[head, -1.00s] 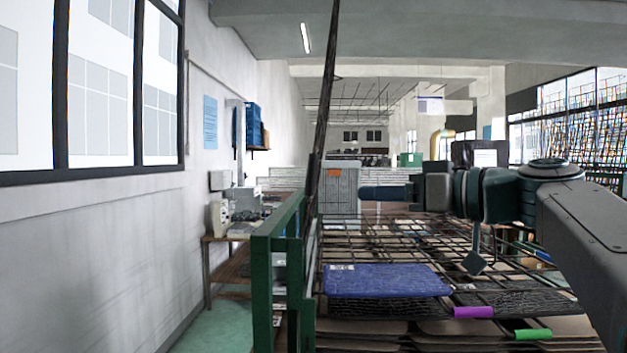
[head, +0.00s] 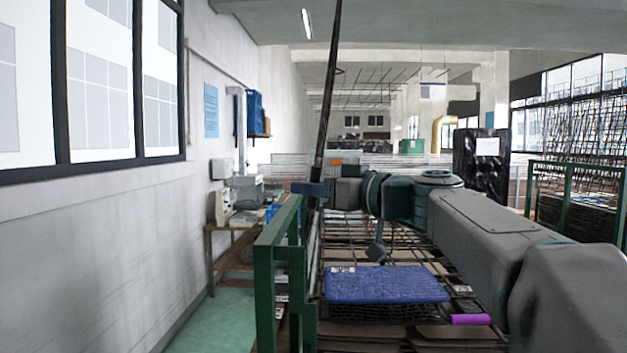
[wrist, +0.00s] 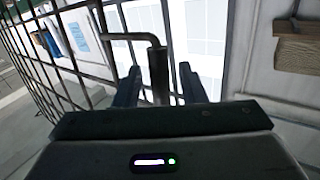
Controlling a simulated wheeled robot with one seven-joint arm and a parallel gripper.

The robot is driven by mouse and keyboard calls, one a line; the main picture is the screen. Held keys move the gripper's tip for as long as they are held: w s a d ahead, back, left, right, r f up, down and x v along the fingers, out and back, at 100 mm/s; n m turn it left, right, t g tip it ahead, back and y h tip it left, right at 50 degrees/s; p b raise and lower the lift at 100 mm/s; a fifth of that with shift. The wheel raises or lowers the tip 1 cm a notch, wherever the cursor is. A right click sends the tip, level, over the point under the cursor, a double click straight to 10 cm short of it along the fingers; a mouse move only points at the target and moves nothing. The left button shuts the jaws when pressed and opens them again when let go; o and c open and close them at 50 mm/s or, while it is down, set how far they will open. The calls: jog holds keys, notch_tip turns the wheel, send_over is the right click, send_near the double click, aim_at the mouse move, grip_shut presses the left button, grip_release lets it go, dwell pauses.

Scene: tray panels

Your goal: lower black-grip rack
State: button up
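A wire rack (head: 332,85) stands raised, seen edge-on as a tall dark line in the head view. In the wrist view its wire grid (wrist: 90,60) fills the left side. A bent bar leads from it to a dark grip (wrist: 158,78). My gripper (wrist: 159,82) is open, with one finger on each side of the grip and a visible gap on both sides. In the head view my gripper (head: 312,189) is at the raised rack; the grip itself cannot be made out there.
Below my arm, flat wire racks carry a blue panel (head: 385,285); a purple grip (head: 470,320) shows at the front. A green frame post (head: 268,290) stands left. A bench (head: 230,235) lines the left wall. A black-wrapped stack (head: 480,165) stands behind my arm.

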jog(key=shift+w+a, duration=0.1)
jog(key=shift+a, duration=0.05)
grip_shut()
jog(key=shift+f, duration=0.1)
jog(key=shift+b, duration=0.3)
